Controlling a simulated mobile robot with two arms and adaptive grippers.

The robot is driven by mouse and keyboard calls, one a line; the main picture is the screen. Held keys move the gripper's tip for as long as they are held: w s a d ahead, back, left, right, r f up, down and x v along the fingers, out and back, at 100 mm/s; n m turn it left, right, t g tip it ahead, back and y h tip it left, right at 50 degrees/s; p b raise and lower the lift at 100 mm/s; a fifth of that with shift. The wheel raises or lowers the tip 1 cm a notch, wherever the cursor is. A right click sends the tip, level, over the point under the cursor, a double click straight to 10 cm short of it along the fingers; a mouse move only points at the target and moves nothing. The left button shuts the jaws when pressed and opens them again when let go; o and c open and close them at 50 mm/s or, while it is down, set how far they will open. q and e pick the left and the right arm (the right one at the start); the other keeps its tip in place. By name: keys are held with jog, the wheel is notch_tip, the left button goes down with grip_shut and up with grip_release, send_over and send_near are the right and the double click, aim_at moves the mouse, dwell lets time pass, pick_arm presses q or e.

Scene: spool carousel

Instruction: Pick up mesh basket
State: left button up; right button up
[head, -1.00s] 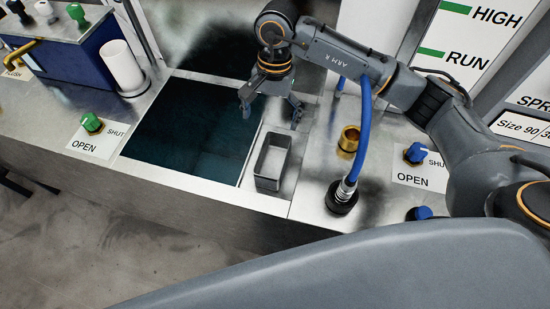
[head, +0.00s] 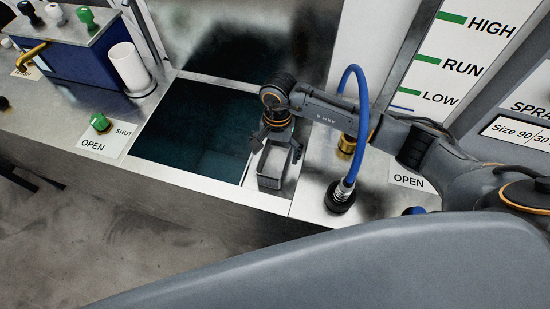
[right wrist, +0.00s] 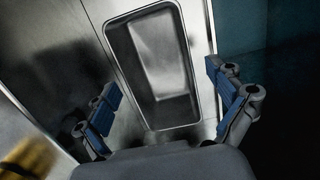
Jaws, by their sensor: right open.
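No mesh texture can be made out. My left gripper is not in view.
The dark square tank (head: 195,130) lies directly left of the basket. A blue hose (head: 361,100) arches up from a black fitting (head: 341,196) to the right, near a brass cylinder (head: 347,145). A white cylinder (head: 128,70) and a green knob (head: 100,122) stand farther left.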

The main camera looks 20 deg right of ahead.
jog(key=shift+f, duration=0.6)
jog(key=c, duration=1.3)
jog(key=shift+r, duration=0.1)
